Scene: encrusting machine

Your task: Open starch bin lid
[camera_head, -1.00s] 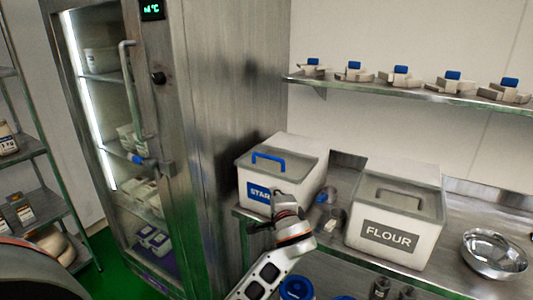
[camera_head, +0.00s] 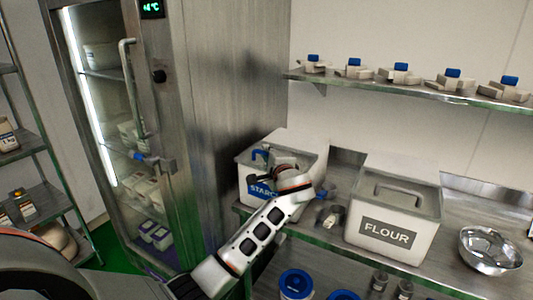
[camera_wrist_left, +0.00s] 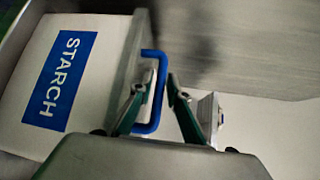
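The starch bin (camera_head: 251,189) is a white box with a blue STARCH label, at the left end of the counter; its label and wall also show in the left wrist view (camera_wrist_left: 60,80). Its lid (camera_head: 300,150) looks closed and carries a blue handle (camera_wrist_left: 156,95). My left gripper (camera_head: 262,160) is at the handle, its hand partly covering the lid. In the left wrist view the fingers of my left gripper (camera_wrist_left: 164,90) are apart, with the handle's bar at the left finger and partly between them. My right gripper is not in view.
A flour bin (camera_head: 390,238) with a grey handle stands to the right, with small items between the bins. A metal bowl (camera_head: 490,250) is further right. The steel fridge (camera_head: 215,120) stands close on the left. A shelf (camera_head: 420,87) hangs above.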

